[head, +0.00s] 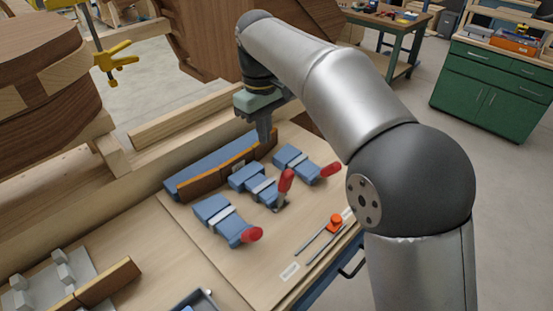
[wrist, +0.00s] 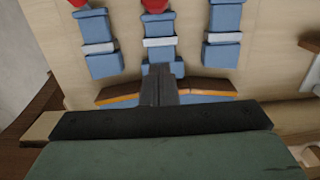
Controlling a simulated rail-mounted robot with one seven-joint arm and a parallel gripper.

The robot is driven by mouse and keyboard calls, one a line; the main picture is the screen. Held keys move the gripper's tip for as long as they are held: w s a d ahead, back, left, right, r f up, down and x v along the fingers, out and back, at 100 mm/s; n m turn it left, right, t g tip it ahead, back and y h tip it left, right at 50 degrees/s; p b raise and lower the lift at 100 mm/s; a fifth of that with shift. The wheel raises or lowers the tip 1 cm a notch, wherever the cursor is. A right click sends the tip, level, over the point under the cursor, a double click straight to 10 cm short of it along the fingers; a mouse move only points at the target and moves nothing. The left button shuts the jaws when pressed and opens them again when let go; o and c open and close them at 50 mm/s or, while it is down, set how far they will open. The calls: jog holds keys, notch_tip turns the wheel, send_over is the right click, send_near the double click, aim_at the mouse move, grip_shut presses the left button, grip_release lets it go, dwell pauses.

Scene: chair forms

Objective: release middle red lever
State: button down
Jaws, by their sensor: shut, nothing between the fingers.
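Three blue toggle clamps with red levers stand in a row on the wooden board. The middle red lever (head: 286,181) points up from the middle clamp (head: 254,184). The left lever (head: 251,235) and the right lever (head: 330,170) lie low, pointing toward the board's front. My gripper (head: 265,138) is shut and empty, pointing down over the back of the row, behind the middle clamp and apart from its lever. In the wrist view the closed fingers (wrist: 159,84) point at the middle clamp (wrist: 160,42); its red lever (wrist: 154,5) is cut by the top edge.
A dark wooden strip with an orange edge (head: 215,173) lies behind the clamps against a blue fixture (head: 185,180). An orange-knobbed item with metal rods (head: 335,221) lies at the board's front right. A curved wooden chair part (head: 45,65) stands at the left.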

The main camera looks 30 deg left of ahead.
aim_at(284, 188)
jog(key=d+f+p, duration=0.1)
jog(key=d+f, duration=0.3)
jog(key=f, duration=0.2)
jog(key=shift+s, duration=0.45)
jog(key=shift+f, duration=0.15)
